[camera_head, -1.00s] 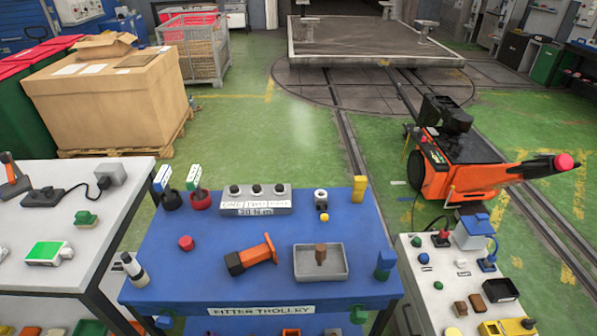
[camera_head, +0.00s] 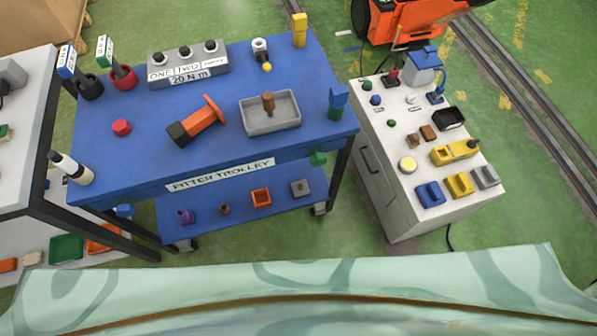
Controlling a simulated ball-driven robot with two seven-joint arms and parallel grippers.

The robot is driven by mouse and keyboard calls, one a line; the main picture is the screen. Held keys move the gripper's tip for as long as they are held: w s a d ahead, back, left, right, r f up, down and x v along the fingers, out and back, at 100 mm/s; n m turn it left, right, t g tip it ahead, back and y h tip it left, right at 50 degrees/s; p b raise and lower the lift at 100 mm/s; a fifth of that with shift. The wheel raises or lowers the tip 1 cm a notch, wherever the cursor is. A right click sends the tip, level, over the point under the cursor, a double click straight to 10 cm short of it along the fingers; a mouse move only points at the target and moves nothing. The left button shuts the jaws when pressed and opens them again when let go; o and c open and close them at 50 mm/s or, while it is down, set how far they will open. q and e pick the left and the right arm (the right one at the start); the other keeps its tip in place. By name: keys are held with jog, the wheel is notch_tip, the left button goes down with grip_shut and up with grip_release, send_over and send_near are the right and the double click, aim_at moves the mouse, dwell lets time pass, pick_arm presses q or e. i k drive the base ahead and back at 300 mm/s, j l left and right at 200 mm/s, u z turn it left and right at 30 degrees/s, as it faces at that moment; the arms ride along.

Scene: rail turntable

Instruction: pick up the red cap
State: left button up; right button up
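A small red faceted piece, which looks like the red cap (camera_head: 121,127), lies on the left part of the blue top of the fitter trolley (camera_head: 230,146). It stands clear of the things around it. Neither of my grippers is in view.
On the trolley, an orange-and-black tool (camera_head: 197,121) lies right of the cap, a grey tray (camera_head: 284,122) further right, and a grey three-knob block (camera_head: 188,67) behind. A black-and-white cylinder (camera_head: 72,168) stands at the front left corner. A white cabinet (camera_head: 385,150) with small parts stands right.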

aim_at(122, 128)
jog(key=u, duration=1.3)
jog(key=z, duration=1.4)
jog(key=u, duration=1.4)
jog(key=j+z, duration=0.2)
